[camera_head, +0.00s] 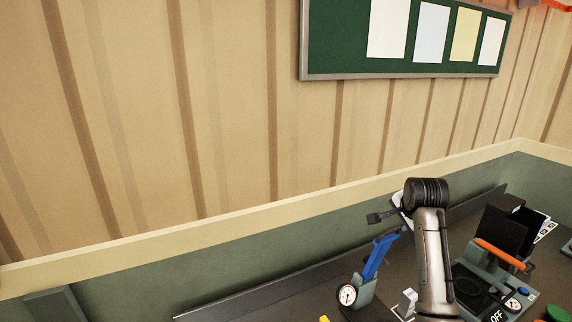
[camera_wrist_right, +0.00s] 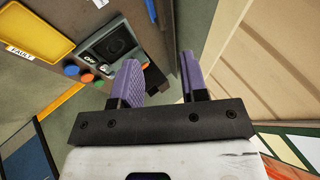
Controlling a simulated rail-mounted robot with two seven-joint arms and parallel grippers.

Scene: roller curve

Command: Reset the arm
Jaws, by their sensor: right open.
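My right arm comes in from the lower right of the head view, with a silver link and a black wrist joint. My right gripper (camera_head: 378,216) is only partly visible there, small and dark beside the wrist. In the right wrist view its two purple fingers (camera_wrist_right: 160,66) stand apart with nothing between them, so it is open and empty. A dark grey machine (camera_wrist_right: 113,45) with a round black part lies beyond the fingers. My left gripper is in neither view.
On the bench stand a dial gauge (camera_head: 347,295), a blue lever (camera_head: 379,256) and a grey device with an orange handle (camera_head: 500,254) and an OFF label. A black box (camera_head: 505,232) stands behind. A yellow FAULT tray (camera_wrist_right: 35,32) shows in the wrist view. The wall backs the bench.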

